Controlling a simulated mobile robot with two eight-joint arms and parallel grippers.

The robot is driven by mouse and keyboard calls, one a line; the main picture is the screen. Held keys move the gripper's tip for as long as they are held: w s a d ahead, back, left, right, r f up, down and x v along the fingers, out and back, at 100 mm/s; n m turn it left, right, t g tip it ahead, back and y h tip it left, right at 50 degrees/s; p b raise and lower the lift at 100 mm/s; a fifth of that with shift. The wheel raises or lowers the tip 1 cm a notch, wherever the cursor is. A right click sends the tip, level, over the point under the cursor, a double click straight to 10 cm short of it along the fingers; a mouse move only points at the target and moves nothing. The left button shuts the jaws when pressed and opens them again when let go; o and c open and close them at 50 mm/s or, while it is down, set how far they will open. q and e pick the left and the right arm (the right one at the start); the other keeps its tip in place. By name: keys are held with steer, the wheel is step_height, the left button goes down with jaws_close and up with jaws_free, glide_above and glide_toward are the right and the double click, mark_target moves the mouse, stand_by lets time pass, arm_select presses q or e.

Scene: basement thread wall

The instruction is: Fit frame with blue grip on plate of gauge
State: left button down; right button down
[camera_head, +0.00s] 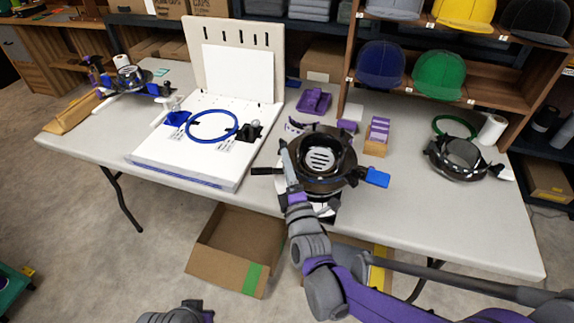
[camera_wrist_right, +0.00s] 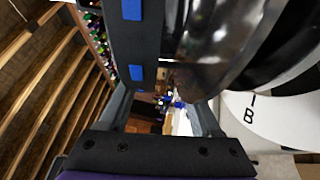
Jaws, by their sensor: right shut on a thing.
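A dark round frame (camera_head: 318,160) with a blue grip (camera_head: 377,177) on its right side is at the middle of the table. My right gripper (camera_head: 290,168) is shut on its left side. In the right wrist view the frame's glossy dark curved wall (camera_wrist_right: 215,45) fills the top, by the fingers. The gauge (camera_head: 322,207) is mostly hidden under the frame. In the right wrist view a white surface (camera_wrist_right: 262,118) lettered "B" lies beside the frame. Whether the frame touches the plate cannot be told. My left gripper does not show; only a grey part of mine is at the bottom edge.
A white board with a blue hoop (camera_head: 212,126) stands left of the frame. Another frame with blue parts (camera_head: 130,80) is far left, and a dark frame (camera_head: 458,158) is at right. Purple items (camera_head: 314,100) and a small wooden box (camera_head: 376,145) stand behind. The right front table is clear.

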steer(key=shift+f, duration=0.2)
steer(key=shift+w+f+b, duration=0.1)
steer(key=shift+f+b, duration=0.3)
steer(key=shift+f, duration=0.05)
jaws_free()
